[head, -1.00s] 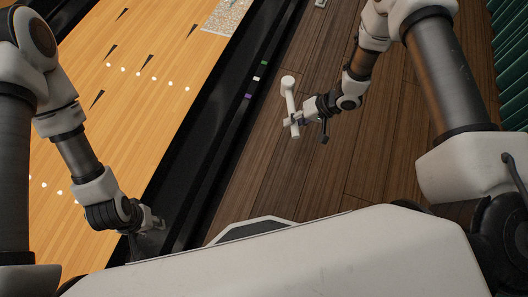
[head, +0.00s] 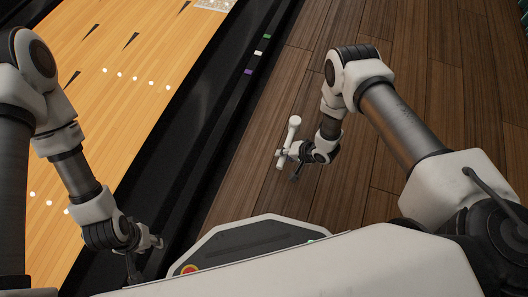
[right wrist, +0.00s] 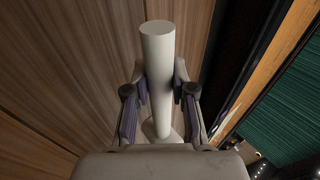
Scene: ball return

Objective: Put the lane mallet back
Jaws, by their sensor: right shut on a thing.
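The lane mallet (head: 290,136) is white, with a long pale cylinder that also shows in the right wrist view (right wrist: 158,65). My right gripper (head: 296,152) is shut on it and holds it over the wooden floor, right of the lane edge. In the right wrist view, the dark finger pads of the right gripper (right wrist: 159,91) sit on both sides of the cylinder. My left gripper (head: 152,244) is low at the left, over the dark lane border. Its fingers are small and dark, and I see nothing clear in it.
The bowling lane (head: 95,130) with white dots and dark arrows lies at the left. A black gutter and border (head: 215,120) runs beside it, with green, white and purple marks (head: 258,53). The dark wooden floor (head: 420,90) at the right is clear.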

